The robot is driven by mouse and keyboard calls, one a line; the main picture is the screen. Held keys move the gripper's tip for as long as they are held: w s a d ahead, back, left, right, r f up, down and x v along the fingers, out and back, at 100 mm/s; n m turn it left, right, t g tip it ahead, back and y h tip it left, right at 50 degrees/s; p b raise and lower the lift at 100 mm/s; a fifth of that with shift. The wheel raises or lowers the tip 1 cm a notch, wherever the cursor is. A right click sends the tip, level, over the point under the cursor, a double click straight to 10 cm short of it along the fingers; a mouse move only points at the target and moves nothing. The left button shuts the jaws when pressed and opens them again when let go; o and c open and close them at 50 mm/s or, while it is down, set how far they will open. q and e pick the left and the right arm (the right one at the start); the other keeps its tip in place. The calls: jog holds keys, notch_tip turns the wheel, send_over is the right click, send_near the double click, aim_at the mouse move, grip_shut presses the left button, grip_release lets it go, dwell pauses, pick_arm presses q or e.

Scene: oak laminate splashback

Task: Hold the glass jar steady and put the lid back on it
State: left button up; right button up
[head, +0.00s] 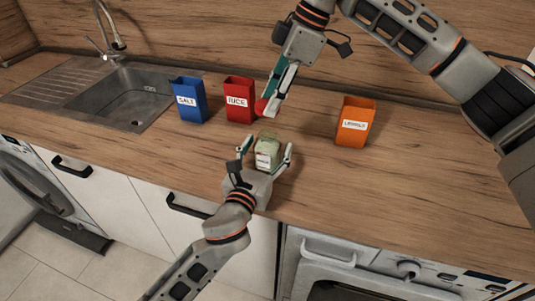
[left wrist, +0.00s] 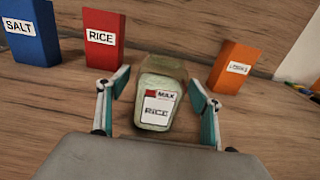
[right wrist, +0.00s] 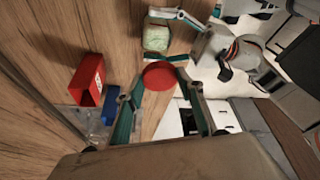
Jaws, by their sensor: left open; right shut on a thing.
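The glass jar (head: 267,158), with pale green contents and a white label, stands on the wooden counter; in the left wrist view the jar (left wrist: 157,108) shows a label with "MAX" and "RICE". My left gripper (head: 267,147) is open, its fingers on either side of the jar; gaps show in the left wrist view. The round red lid (right wrist: 160,75) is between the fingertips of my right gripper (right wrist: 160,82), which is shut on it. In the head view the lid (head: 262,106) is held beyond the jar, apart from it, partly overlapping the red box.
A blue salt box (head: 190,102), a red rice box (head: 238,103) and an orange box (head: 355,125) stand along the back of the counter. A sink (head: 140,95) is at the left.

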pick_arm(q)
jog(key=shift+w, duration=0.1)
jog(key=shift+c, duration=0.3)
jog(key=c, duration=1.6)
jog(key=shift+c, duration=0.2)
pick_arm(e)
send_over(267, 134)
jog(key=d, duration=0.1)
jog(key=shift+d+f, duration=0.1)
jog(key=shift+f, duration=2.4)
jog(key=shift+f, duration=0.9)
jog(key=shift+f, duration=0.5)
pick_arm(q)
grip_shut()
pick_arm(e)
jog(key=m+t, duration=0.1)
jog(key=m, duration=0.3)
jog(key=shift+s+m+t, duration=0.3)
jog(key=shift+s+t, duration=0.05)
jog(key=shift+t, duration=0.05)
jog(key=m+t, duration=0.1)
jog(key=m, duration=0.1)
jog(key=m+h, duration=0.1)
jog(key=m, duration=0.2)
jog(key=shift+s+t, duration=0.1)
jog(key=shift+t, duration=0.3)
